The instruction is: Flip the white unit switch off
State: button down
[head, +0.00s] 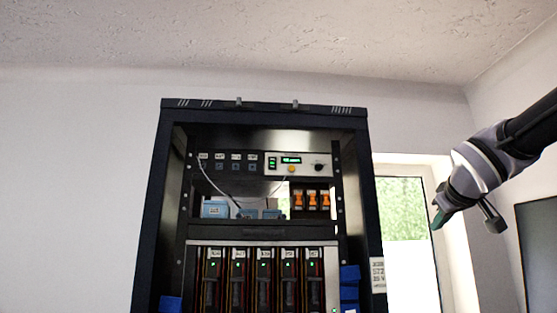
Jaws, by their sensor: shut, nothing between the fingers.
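The white unit (299,158) is a pale panel at the upper right of the black rack. It has a small green-lit display, a column of green lights on its left, a yellow-orange button below the display and a dark round control (319,167) at its right. Which part is the switch, and its position, are too small to tell. My gripper (438,219) is at the right of the head view, well to the right of the rack and apart from it, lower in the picture than the unit. Its greenish fingertips look shut and empty, pointing down and left.
The black rack (151,210) frames the unit. Left of the unit is a dark panel with several small sockets (236,167). Below are blue boxes (214,209), orange switches (312,199) and several upright modules (238,280). A bright window (403,210) lies behind, right of the rack.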

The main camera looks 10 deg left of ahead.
jog(key=w+a+r+n+t+y, duration=0.3)
jog(key=w+a+r+n+y, duration=0.15)
jog(key=a+r+n, duration=0.5)
jog(key=s+a+r+n+g+y, duration=0.2)
jog(key=a+r+n+y, duration=0.3)
jog(key=a+n, duration=0.4)
jog(key=s+a+r+n+g+y, duration=0.3)
jog(key=a+r+n+g+y, duration=0.2)
jog(key=a+n, duration=0.3)
jog(key=a+y, duration=0.1)
jog(key=a, duration=0.2)
jog(key=shift+r+n+g, duration=0.2)
jog(key=shift+n+g, duration=0.1)
jog(key=shift+n, duration=0.05)
jog(key=shift+w+a, duration=0.1)
send_near(272, 163)
jog(key=s+a, duration=0.1)
jog(key=a, duration=0.4)
jog(key=shift+w+a+r, duration=0.15)
jog(key=shift+w+r, duration=0.1)
jog(key=shift+w, duration=0.25)
jog(key=shift+w+a+r, duration=0.15)
jog(key=shift+w+r, duration=0.05)
jog(key=shift+w, duration=0.3)
jog(key=shift+w+a+r, duration=0.15)
jog(key=shift+w+a, duration=0.05)
jog(key=shift+w, duration=0.55)
